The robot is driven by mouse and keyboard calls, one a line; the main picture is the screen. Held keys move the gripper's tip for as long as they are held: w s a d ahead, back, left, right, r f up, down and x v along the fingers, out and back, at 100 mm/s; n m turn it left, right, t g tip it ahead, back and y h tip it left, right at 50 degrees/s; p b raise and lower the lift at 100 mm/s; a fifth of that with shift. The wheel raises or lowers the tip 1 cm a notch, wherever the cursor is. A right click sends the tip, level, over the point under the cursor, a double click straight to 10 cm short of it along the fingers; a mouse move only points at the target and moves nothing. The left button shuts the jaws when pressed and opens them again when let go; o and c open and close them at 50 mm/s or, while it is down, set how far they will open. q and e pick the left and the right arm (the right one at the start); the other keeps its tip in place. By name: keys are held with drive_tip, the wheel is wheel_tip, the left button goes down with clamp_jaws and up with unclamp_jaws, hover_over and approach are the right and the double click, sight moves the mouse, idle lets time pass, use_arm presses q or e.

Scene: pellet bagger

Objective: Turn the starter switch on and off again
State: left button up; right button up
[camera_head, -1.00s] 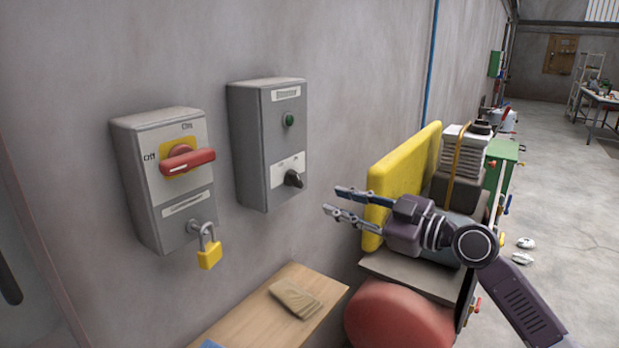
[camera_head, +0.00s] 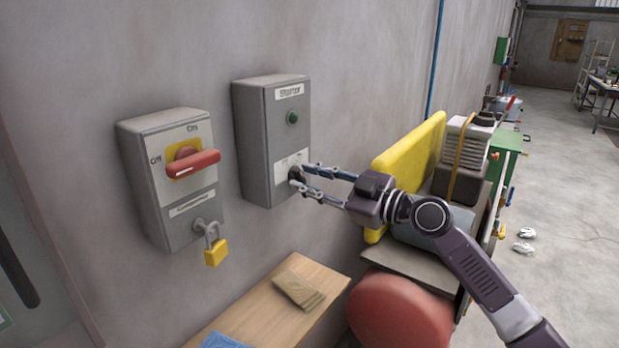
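The grey starter box (camera_head: 258,140) hangs on the wall with a label at its top and a green round button or lamp (camera_head: 292,118). Its dark starter switch knob (camera_head: 295,173) is low on the front face and partly hidden by my gripper. My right gripper (camera_head: 298,176) reaches in from the right, its two fingers apart, one above and one below the knob. I cannot tell whether the fingers touch it. My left gripper is not in view.
A grey isolator box (camera_head: 160,205) with a red handle (camera_head: 193,164) and a yellow padlock (camera_head: 216,251) hangs to the left. A wooden shelf (camera_head: 250,320) is below. A machine with a yellow guard (camera_head: 408,160) and red round part (camera_head: 400,312) stands at right.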

drive_tip(key=c, duration=0.7)
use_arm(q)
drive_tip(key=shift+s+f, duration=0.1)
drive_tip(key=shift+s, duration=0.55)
use_arm(e)
clamp_jaws()
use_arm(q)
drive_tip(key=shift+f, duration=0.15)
use_arm(e)
drive_tip(key=shift+m, duration=0.3)
drive_tip(key=m+b, duration=0.1)
drive_tip(key=m, duration=0.1)
drive_tip(key=shift+m, duration=0.4)
drive_tip(key=m, duration=0.3)
drive_tip(key=shift+m, duration=0.3)
use_arm(q)
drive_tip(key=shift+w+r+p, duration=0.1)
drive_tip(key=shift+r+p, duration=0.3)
drive_tip(key=shift+p, duration=0.35)
use_arm(e)
drive_tip(key=shift+w+r+m, duration=0.1)
drive_tip(key=shift+m, duration=2.4)
drive_tip(key=o, duration=0.7)
unclamp_jaws()
drive_tip(key=shift+d, duration=0.1)
